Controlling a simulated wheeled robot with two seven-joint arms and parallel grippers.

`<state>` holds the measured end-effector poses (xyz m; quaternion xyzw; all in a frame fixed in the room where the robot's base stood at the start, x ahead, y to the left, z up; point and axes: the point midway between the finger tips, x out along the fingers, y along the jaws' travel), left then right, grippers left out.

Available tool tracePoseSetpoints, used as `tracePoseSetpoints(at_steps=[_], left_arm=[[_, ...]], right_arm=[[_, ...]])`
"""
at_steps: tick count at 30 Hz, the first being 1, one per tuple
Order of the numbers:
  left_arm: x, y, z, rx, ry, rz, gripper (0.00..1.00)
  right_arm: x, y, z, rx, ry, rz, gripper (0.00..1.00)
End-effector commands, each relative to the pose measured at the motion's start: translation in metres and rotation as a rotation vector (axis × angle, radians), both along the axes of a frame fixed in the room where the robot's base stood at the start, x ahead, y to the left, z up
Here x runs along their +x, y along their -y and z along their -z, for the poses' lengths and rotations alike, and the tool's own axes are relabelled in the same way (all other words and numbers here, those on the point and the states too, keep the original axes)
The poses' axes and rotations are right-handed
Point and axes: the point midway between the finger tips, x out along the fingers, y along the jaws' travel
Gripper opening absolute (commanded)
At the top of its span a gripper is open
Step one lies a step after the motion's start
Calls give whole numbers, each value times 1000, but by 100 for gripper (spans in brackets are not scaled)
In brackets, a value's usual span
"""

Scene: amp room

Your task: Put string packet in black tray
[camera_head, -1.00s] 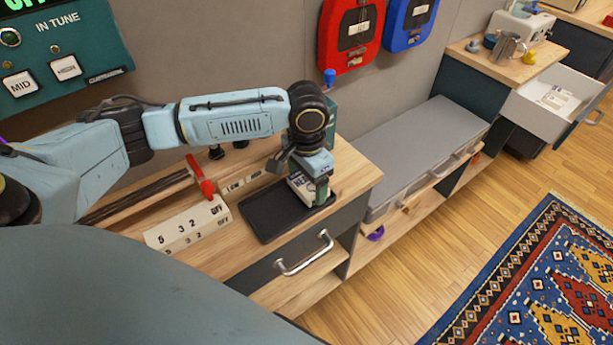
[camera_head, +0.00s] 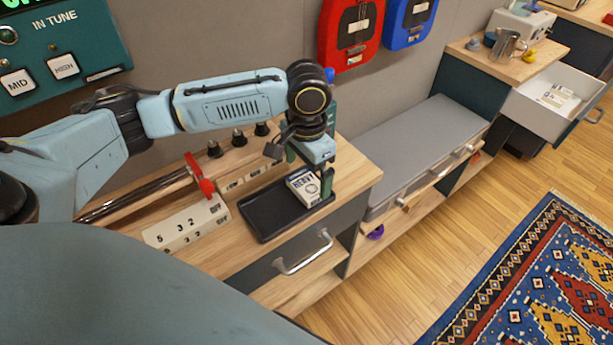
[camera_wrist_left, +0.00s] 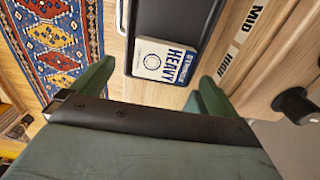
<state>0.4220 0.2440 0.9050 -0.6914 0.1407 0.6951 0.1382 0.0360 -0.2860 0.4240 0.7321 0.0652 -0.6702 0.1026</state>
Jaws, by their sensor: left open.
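The string packet (camera_head: 305,187) is a small white box with dark lettering. It lies in the right end of the black tray (camera_head: 262,222) on the wooden counter. In the left wrist view the packet (camera_wrist_left: 163,60) reads "HEAVY" and sits inside the end of the tray (camera_wrist_left: 188,20). My left gripper (camera_head: 311,178) is above the tray's right end, with its green fingers apart on either side of the packet. In the left wrist view the open fingers (camera_wrist_left: 150,88) stand clear of the packet. My right gripper is not in view.
A white numbered block (camera_head: 187,224) and a red-handled lever (camera_head: 203,187) are left of the tray. Black knobs (camera_head: 238,139) stand behind it. A drawer handle (camera_head: 303,254) is below the counter front. A grey cushioned bench (camera_head: 415,150) is to the right.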

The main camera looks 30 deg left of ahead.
Motion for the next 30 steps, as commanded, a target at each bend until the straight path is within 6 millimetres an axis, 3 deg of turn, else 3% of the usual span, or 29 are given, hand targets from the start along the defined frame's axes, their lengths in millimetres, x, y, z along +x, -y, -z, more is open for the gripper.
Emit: tracePoseSetpoints(at_steps=[1,6,12,20,30], left_arm=[[1,0,-18,-1,5,0,99],[2,-1,-56,0,7,-1,99],[2,-1,-86,2,6,-3,99],[2,-2,-95,2,5,-4,99],[-2,8,-85,-11,10,23,99]], right_arm=[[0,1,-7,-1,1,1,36],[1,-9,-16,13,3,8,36],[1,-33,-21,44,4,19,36],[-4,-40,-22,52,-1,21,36],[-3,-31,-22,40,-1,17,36]])
